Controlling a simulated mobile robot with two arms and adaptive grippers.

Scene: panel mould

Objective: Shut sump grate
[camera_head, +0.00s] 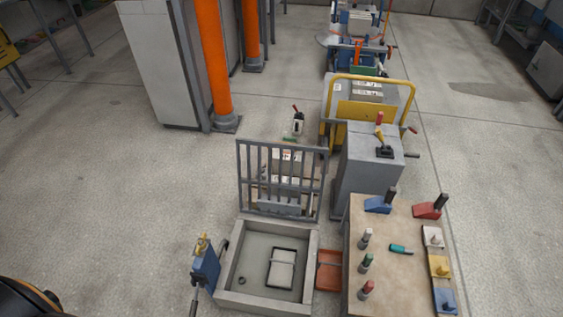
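The sump grate (281,211), a dark grey barred frame, stands upright at the back edge of the sump (310,262). The sump is a square pit with a pale concrete rim, and its opening is uncovered. Inside it lie a dark-framed grey plate (283,269) and a small dark ring (242,281). Neither of my grippers shows in this view. Part of a dark, orange-trimmed body at the bottom left corner looks like mine, but no fingers are visible.
A blue device with a lever (205,268) stands at the sump's left side. A red tray (330,271) lies at its right, beside a table (385,285) with several levers and knobs. A grey cabinet (365,175) stands behind the table. The floor at left is clear.

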